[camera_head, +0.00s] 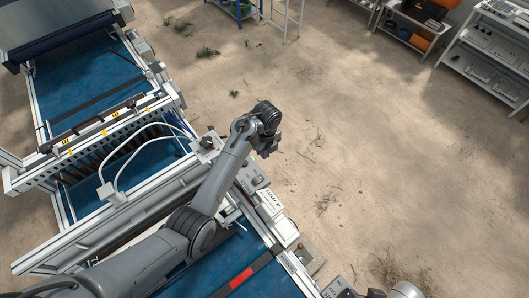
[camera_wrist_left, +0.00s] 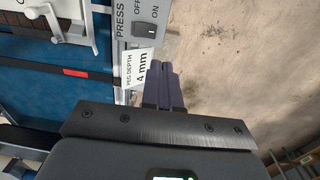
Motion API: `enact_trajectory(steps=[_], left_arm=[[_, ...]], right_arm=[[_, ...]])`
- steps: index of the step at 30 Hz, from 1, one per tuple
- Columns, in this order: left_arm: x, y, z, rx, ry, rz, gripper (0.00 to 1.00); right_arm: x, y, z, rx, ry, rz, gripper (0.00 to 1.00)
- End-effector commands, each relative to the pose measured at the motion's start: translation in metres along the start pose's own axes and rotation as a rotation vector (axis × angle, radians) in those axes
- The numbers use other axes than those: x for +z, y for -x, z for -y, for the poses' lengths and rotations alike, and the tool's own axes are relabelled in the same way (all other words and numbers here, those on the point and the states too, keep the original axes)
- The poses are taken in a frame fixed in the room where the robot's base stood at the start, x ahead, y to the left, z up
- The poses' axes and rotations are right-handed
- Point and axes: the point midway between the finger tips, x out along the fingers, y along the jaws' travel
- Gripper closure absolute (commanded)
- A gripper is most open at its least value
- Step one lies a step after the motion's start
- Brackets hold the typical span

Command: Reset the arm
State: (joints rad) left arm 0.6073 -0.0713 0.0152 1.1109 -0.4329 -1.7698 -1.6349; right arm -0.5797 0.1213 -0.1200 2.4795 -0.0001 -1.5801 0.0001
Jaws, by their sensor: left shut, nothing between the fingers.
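My left arm reaches in from the lower left of the head view, across the seeder. Its gripper (camera_head: 267,152) is over the seeder's right edge, beside the sandy floor. In the left wrist view the dark purple fingers (camera_wrist_left: 168,70) are together with nothing between them. They are in front of a white label reading "PEG DEPTH 4 mm" (camera_wrist_left: 140,70) and near a grey press panel with an OFF/ON rocker switch (camera_wrist_left: 145,29). I cannot tell the height above the panel. My right gripper does not show.
The tray seeder has a blue conveyor belt (camera_head: 94,82) and a white-framed crossbar with yellow labels (camera_head: 98,142). A red mark (camera_head: 241,277) lies on the near belt. Shelves (camera_head: 492,52) stand at the upper right. The sandy floor (camera_head: 330,130) between is mostly clear.

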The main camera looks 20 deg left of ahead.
Motion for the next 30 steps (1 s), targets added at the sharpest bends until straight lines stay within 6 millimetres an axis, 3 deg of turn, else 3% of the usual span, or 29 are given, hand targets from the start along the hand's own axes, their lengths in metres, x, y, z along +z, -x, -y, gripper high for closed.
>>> enact_trajectory(steps=[8, 11, 14, 17, 22, 26, 30], left_arm=[[-0.001, -0.004, -0.002, 0.006, 0.000, -0.003, 1.00], [-0.007, -0.018, -0.013, 0.030, 0.000, -0.017, 1.00], [-0.016, -0.044, -0.035, 0.080, 0.002, -0.040, 1.00], [-0.032, -0.083, -0.072, 0.156, 0.003, -0.071, 1.00], [-0.065, -0.139, -0.168, 0.269, 0.020, -0.095, 1.00], [-0.087, -0.151, -0.231, 0.293, 0.087, -0.074, 1.00], [-0.110, -0.140, -0.289, 0.274, 0.267, -0.024, 1.00]], right_arm=[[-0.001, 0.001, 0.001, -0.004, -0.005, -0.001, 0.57], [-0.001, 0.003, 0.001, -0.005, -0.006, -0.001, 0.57], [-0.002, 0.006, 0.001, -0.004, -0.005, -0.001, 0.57], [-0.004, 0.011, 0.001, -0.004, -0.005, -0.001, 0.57], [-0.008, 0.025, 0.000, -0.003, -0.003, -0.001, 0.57], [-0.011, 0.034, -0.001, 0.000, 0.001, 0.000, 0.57], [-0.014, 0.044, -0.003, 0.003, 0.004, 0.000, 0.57]])
